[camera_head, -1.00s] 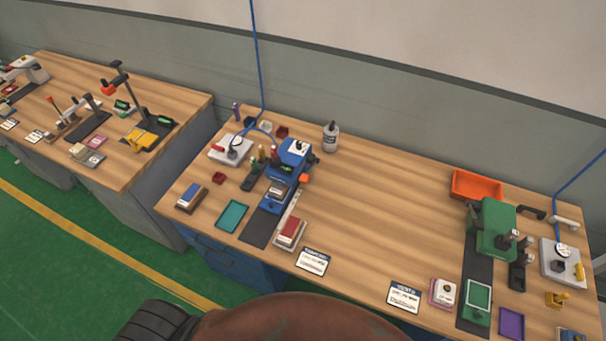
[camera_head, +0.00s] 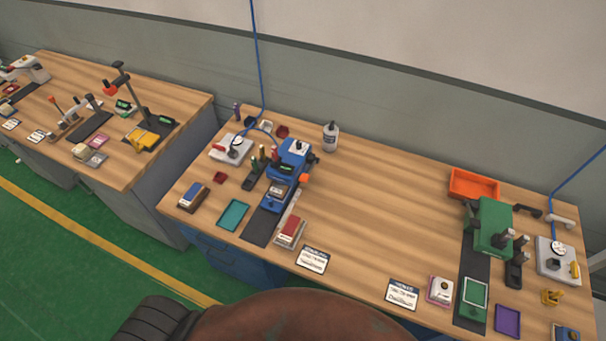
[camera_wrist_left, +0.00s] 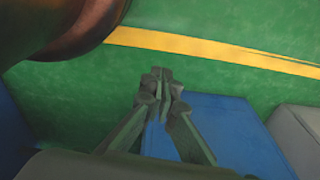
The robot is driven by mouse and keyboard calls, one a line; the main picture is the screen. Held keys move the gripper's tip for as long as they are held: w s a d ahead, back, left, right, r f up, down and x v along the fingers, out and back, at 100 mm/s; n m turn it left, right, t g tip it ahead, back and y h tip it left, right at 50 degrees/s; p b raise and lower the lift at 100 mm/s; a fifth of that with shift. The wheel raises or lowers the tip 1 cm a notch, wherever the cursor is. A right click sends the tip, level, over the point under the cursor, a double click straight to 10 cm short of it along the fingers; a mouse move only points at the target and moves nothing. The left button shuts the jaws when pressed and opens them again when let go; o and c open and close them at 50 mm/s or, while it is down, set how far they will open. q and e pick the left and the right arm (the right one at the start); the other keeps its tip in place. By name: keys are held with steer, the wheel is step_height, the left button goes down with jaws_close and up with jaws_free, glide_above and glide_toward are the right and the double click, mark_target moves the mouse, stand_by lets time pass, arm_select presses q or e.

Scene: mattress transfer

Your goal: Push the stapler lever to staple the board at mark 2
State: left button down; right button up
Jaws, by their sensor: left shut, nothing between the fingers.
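A blue bench machine (camera_head: 289,160) stands on the left part of the wooden table in the head view, with a dark strip (camera_head: 262,224) in front of it. A green bench machine (camera_head: 492,226) stands at the right end, with a green framed plate (camera_head: 474,294) on the strip in front of it. I cannot tell which is the stapler, and no mark 2 is readable. In the left wrist view my left gripper (camera_wrist_left: 161,76) is shut and empty, with green floor behind its tips and a blue cabinet (camera_wrist_left: 222,130) close behind. My right gripper is in neither view.
The wooden table (camera_head: 375,215) is clear in its middle. Another bench (camera_head: 185,106) with tools stands to the left.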

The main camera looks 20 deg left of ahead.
mark_target(302, 175)
arm_select(q)
steer(key=w+r+t+p, duration=0.1)
steer(key=w+r+p, duration=0.2)
steer(key=w+r, duration=0.75)
steer(key=w+a+r+n+t+y+p, duration=0.1)
steer(key=w+r+p, duration=0.3)
steer(key=r, duration=1.2)
steer(key=w+a+r+t+p, duration=0.1)
steer(key=w+r, duration=0.5)
steer(key=r, duration=0.9)
steer(key=w+d+r+t+p, duration=0.1)
steer(key=w+d+r+t, duration=0.1)
steer(key=w+r, duration=0.5)
steer(key=w+d+r+t, duration=0.3)
steer(key=w+r, duration=0.3)
steer(key=w, duration=0.2)
steer(key=w+d+r+t+h+p, duration=0.1)
steer(key=w+d+r+t, duration=0.2)
steer(key=w+r, duration=0.4)
steer(key=shift+w+r+t+p, duration=0.35)
steer(key=shift+w+t, duration=0.2)
steer(key=shift+t, duration=0.15)
steer(key=shift+w+f, duration=0.1)
